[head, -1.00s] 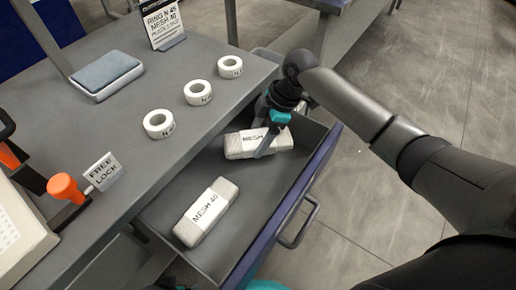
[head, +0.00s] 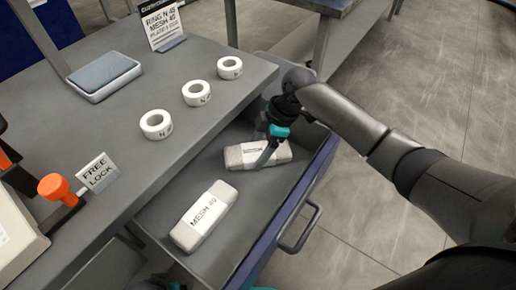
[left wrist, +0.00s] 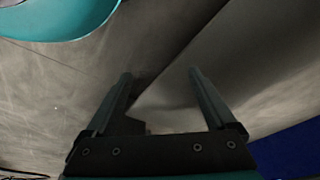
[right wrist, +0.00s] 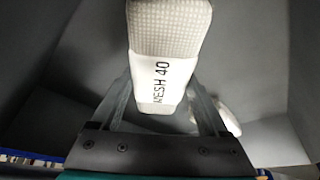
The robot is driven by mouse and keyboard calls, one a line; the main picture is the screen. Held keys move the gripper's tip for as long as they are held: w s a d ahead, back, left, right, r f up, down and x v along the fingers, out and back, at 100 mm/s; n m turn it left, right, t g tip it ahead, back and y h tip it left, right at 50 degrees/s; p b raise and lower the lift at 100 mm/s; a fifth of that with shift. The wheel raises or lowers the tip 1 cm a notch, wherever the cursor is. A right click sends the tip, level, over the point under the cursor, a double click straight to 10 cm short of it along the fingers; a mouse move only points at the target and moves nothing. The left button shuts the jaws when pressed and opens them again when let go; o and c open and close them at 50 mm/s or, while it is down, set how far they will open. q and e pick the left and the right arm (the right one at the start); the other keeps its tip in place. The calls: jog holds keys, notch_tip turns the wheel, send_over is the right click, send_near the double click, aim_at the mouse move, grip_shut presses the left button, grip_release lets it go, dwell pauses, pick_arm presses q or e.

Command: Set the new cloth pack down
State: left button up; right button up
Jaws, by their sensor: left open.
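A white cloth pack (head: 238,156) with a printed band is between the fingers of my right gripper (head: 268,150), over the far part of the open drawer (head: 160,215). In the right wrist view this pack (right wrist: 168,35) reads MESH 40 and fills the space between the fingers (right wrist: 160,85). I cannot tell whether its underside touches the drawer floor. A second MESH 40 pack (head: 203,213) lies in the near part of the drawer. My left gripper (left wrist: 160,75) is open and empty in its wrist view.
The grey bench top (head: 130,90) holds several white rolls, a sign (head: 163,22) and a small scale-like pad (head: 104,75). An orange knob (head: 57,187) stands by a FREE LOCK sign. The drawer floor between the two packs is clear.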

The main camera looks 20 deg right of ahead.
jog(key=o, duration=0.3)
jog(key=shift+d+r, duration=0.1)
jog(key=shift+r, duration=0.35)
jog(key=p+v, duration=0.4)
jog(key=v, duration=0.5)
pick_arm(q)
jog(key=s+a+f, duration=0.3)
jog(key=s+f, duration=0.2)
jog(key=f, duration=0.3)
jog(key=shift+a+p, duration=0.25)
jog(key=shift+p, duration=0.1)
pick_arm(e)
jog(key=shift+v, duration=1.15)
pick_arm(q)
jog(key=shift+s+f, duration=0.1)
